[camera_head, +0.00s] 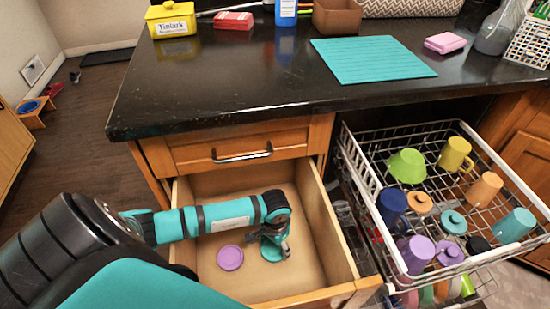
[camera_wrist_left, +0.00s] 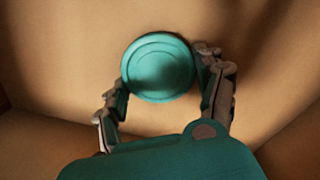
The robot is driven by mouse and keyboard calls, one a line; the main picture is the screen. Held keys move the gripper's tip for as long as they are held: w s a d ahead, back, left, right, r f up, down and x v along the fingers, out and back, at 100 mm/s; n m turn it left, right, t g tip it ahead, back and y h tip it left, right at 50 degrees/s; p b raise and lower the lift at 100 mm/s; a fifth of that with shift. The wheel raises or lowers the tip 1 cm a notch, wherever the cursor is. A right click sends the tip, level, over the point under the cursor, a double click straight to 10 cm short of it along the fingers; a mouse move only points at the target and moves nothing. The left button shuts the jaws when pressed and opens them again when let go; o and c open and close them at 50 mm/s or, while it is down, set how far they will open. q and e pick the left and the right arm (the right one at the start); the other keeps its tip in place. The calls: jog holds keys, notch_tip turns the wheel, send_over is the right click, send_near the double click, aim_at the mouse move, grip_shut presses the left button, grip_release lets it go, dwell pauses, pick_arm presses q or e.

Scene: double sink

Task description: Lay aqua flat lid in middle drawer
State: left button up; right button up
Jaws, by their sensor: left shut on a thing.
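The aqua flat lid (camera_wrist_left: 158,68) is round and sits between the two fingers of my left gripper (camera_wrist_left: 165,95) in the left wrist view. In the head view the lid (camera_head: 269,249) shows partly under my left gripper (camera_head: 277,247), low inside the open drawer (camera_head: 340,255). My left gripper is shut on the lid, close to the drawer's bottom. I cannot tell whether the lid touches the bottom. The open drawer is below a closed drawer (camera_head: 240,150). My right gripper is not in view.
A purple lid (camera_head: 230,257) lies on the drawer's bottom left of my gripper. A pulled-out dishwasher rack (camera_head: 485,150) with several cups and lids stands right of the drawer. The black countertop (camera_head: 230,85) overhangs above, with an aqua mat (camera_head: 372,60) on it.

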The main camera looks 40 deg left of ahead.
aim_at(275, 247)
pick_arm(q)
jog(key=o, duration=1)
jog(key=shift+o, duration=0.2)
jog(key=shift+r, duration=0.15)
jog(key=shift+w+r+p, duration=0.1)
jog(key=shift+r+p, duration=0.25)
jog(key=shift+r, duration=0.2)
notch_tip(275, 247, up, 11)
jog(key=p, duration=0.1)
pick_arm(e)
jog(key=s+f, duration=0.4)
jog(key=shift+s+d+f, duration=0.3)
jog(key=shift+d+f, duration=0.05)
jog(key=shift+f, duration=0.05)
pick_arm(q)
jog(key=shift+f, duration=0.1)
